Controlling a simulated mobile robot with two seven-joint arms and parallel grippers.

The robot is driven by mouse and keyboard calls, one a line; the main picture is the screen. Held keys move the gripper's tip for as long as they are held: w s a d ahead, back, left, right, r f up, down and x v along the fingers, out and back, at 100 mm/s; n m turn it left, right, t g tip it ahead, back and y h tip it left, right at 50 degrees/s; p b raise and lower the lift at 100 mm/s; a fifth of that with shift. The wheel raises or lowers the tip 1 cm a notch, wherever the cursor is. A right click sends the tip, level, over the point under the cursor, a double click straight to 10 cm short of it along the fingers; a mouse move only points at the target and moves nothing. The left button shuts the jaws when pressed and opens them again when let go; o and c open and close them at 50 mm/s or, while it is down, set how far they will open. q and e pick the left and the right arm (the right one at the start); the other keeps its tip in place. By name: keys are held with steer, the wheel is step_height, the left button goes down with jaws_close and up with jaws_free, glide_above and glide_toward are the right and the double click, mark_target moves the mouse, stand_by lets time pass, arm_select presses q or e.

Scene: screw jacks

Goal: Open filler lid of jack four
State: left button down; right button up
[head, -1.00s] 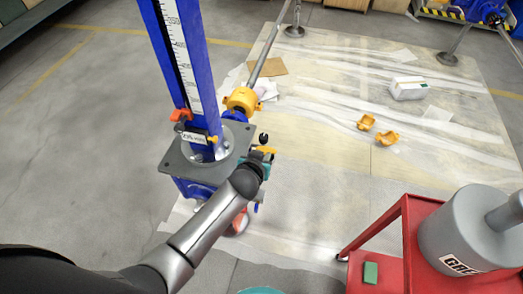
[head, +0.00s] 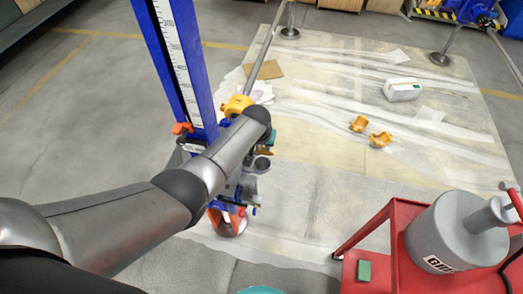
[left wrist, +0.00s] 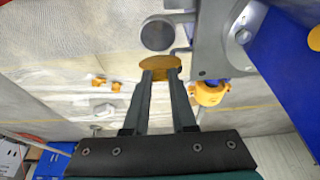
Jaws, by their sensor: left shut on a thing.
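The jack with the blue column (head: 178,65) stands left of centre in the head view, partly covered by my left arm. Its label is too small to read. In the left wrist view, my left gripper (left wrist: 160,73) is shut on a yellow disc-shaped lid (left wrist: 160,62). A round grey filler cup (left wrist: 157,35) is just beyond the lid, and the lid sits beside it. The grey cup also shows in the head view (head: 262,164), just right of my arm. I cannot tell whether the lid is still hinged to the jack. My right gripper is not in view.
The jack's grey plate (left wrist: 222,40) and yellow collar (left wrist: 209,93) are close to the fingers. A red cart (head: 395,225) with a grey grease can (head: 440,235) and green block (head: 363,271) stands at right. Yellow half-shells (head: 380,139) and a white box (head: 402,89) lie on the sheeted floor.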

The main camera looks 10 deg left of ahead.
arm_select(q)
steer(key=shift+w+r+g+b, duration=0.15)
steer(key=shift+w+g+b, duration=0.35)
steer(key=shift+w+g, duration=0.15)
steer(key=shift+w, duration=0.1)
steer(key=shift+w+r+b, duration=0.1)
steer(key=shift+w+b, duration=0.05)
steer(key=shift+b, duration=0.2)
steer(key=shift+w+r, duration=0.1)
steer(key=shift+w, duration=0.4)
steer(key=c, duration=0.7)
jaws_free()
